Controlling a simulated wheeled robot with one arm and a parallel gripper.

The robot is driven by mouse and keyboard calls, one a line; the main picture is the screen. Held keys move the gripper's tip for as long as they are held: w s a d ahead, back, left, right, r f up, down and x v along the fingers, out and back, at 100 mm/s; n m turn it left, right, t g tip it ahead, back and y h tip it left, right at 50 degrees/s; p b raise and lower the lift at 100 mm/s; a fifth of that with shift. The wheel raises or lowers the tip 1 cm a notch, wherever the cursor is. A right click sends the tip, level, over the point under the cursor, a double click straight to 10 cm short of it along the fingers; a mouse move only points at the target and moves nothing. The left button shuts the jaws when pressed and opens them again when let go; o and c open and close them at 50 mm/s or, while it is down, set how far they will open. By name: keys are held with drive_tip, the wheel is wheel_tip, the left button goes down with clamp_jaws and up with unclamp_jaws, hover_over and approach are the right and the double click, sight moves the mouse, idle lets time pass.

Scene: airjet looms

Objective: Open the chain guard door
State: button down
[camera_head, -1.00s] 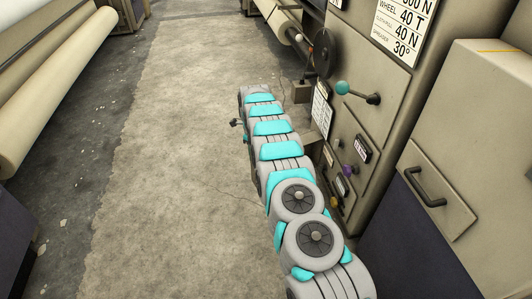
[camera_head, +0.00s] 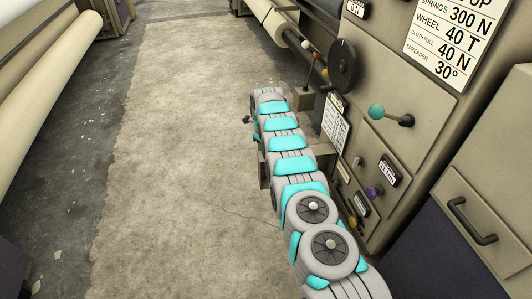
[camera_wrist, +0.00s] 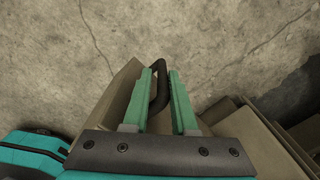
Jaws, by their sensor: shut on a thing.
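In the wrist view my gripper (camera_wrist: 160,74) has its two green fingers shut on a dark curved handle (camera_wrist: 158,90). The handle is on a beige panel (camera_wrist: 122,92), which I take to be the chain guard door, above the concrete floor. In the head view a beige panel edge (camera_head: 264,172) sticks out to the left of my arm, low beside the loom. My grey and turquoise arm covers most of it there, and the fingers and handle are hidden. I cannot tell how wide the door stands.
The loom's side (camera_head: 400,140) with a teal-knobbed lever (camera_head: 377,111), a black handwheel (camera_head: 342,66) and small knobs is close right of my arm. A beige cover with a dark handle (camera_head: 472,222) is nearer on the right. The concrete aisle (camera_head: 180,150) on the left is clear.

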drive_tip(key=shift+d, duration=0.6)
drive_tip(key=c, duration=0.8)
unclamp_jaws()
drive_tip(key=shift+d, duration=0.1)
drive_tip(key=shift+c, duration=0.2)
drive_tip(key=shift+f, duration=0.1)
drive_tip(key=shift+a, duration=0.2)
wheel_tip(320, 180, up, 7)
drive_tip(key=shift+r, duration=0.1)
drive_tip(key=shift+a+r, duration=0.1)
drive_tip(key=shift+r, duration=0.25)
drive_tip(key=shift+r, duration=0.1)
